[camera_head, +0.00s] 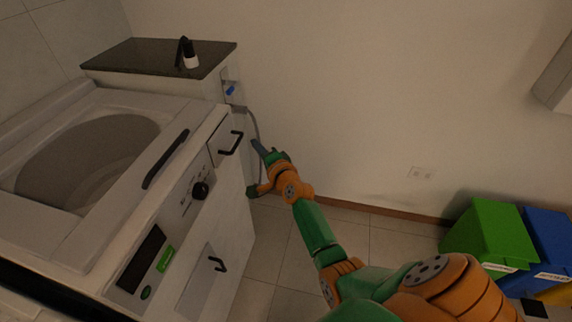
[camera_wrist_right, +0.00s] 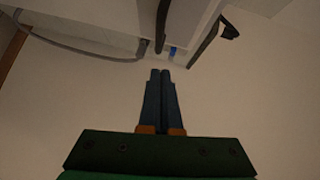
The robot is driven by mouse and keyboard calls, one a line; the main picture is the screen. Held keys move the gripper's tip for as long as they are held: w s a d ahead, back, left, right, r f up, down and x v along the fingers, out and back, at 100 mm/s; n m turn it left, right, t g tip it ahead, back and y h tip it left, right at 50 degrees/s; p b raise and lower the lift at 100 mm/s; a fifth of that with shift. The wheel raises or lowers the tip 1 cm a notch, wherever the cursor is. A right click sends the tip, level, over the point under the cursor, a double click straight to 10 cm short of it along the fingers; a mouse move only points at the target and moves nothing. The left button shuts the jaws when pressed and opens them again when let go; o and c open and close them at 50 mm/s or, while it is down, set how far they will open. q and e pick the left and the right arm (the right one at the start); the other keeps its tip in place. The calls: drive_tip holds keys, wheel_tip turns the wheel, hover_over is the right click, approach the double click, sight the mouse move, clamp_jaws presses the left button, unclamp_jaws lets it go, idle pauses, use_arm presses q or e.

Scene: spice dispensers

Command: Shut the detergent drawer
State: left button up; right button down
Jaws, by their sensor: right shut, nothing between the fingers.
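The white washing machine (camera_head: 216,195) stands at the left in the head view. The detergent drawer (camera_head: 222,130) is at the far upper end of its front, with a black bar handle (camera_head: 231,143). How far the drawer stands out is hard to tell. My right gripper (camera_head: 256,145) is shut and empty, just right of the handle and apart from it in the picture. My left gripper is not in view.
A grey hose (camera_head: 256,125) and a blue tap (camera_head: 231,91) are near the wall. Green (camera_head: 492,232) and blue (camera_head: 548,235) bins stand at right. Floor between is clear.

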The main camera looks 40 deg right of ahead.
drive_tip(key=s+a+r+p, duration=0.1)
drive_tip(key=s+p, duration=0.1)
drive_tip(key=s, duration=0.8)
drive_tip(key=s+a+f+n+g+y, duration=0.1)
drive_tip(key=s+a+f+n+g, duration=0.15)
drive_tip(key=f, duration=0.45)
drive_tip(key=s+a+f+n+g+p, duration=0.1)
drive_tip(key=s+a+f+n+g, duration=0.15)
drive_tip(key=f, duration=0.45)
drive_tip(key=s+a+f+n+g+y, duration=0.1)
drive_tip(key=s+f+n+g, duration=0.2)
drive_tip(key=f, duration=0.4)
drive_tip(key=s+f+n+g+p, duration=0.1)
drive_tip(key=s+f+n+g, duration=0.2)
drive_tip(key=s, duration=1.2)
drive_tip(key=s+a+f+n+g, duration=0.1)
drive_tip(key=s+f+n+g, duration=0.3)
drive_tip(key=s+f+n, duration=0.5)
drive_tip(key=s+f, duration=0.2)
drive_tip(key=s, duration=0.4)
drive_tip(key=shift+a+p, duration=0.3)
drive_tip(key=shift+p, duration=0.05)
drive_tip(key=shift+r, duration=0.1)
